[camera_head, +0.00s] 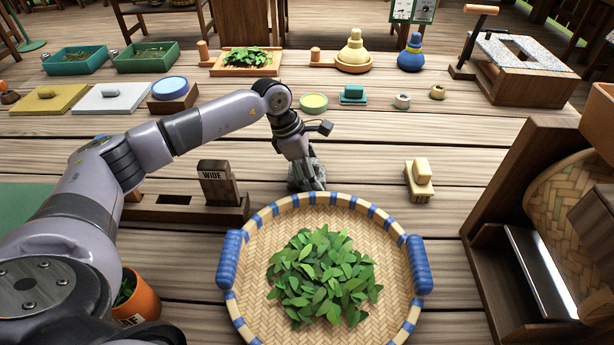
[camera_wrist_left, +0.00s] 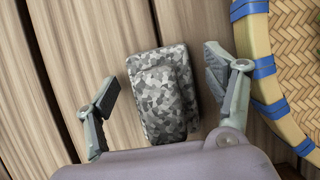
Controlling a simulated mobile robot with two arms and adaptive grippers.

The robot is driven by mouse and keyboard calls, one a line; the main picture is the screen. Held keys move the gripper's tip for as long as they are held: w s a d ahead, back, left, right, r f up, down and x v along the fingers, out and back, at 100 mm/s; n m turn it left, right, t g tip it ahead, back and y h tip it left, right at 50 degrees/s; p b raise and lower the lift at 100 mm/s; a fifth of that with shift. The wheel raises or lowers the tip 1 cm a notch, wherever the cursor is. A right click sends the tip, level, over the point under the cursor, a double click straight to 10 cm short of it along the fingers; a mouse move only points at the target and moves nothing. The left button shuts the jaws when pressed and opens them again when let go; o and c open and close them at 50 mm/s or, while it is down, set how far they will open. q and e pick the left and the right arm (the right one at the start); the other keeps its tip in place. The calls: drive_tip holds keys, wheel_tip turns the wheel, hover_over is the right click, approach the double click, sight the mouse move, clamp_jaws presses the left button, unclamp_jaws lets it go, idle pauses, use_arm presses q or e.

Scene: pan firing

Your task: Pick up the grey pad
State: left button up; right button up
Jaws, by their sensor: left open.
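The grey pad (camera_wrist_left: 163,92) is a speckled grey block lying on the wooden table. In the left wrist view it lies between the two fingers of my left gripper (camera_wrist_left: 165,95). The fingers are open, one on each side, with a wider gap on the left than on the right. In the head view my left gripper (camera_head: 307,180) points down at the pad, just behind the woven tray. Only part of the pad (camera_head: 317,172) shows there, as the fingers cover much of it. My right gripper is in neither view.
The round woven tray (camera_head: 260,290) with green leaves and blue handles stands right in front of the pad. A wooden block marked WIDE (camera_head: 216,183) is to the left. Wooden shelving (camera_head: 500,215) stands at far right.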

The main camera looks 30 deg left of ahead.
sight(313, 161)
use_arm(q)
drive_tip(key=shift+r, duration=0.1)
drive_tip(key=shift+c, duration=0.4)
drive_tip(key=c, duration=1.7)
drive_tip(key=shift+r, duration=0.2)
wheel_tip(313, 161, up, 20)
drive_tip(key=p, duration=1.2)
drive_tip(key=shift+f, duration=0.1)
drive_tip(key=o, duration=1.1)
drive_tip(key=shift+c, duration=0.2)
clamp_jaws()
drive_tip(key=shift+f, duration=0.1)
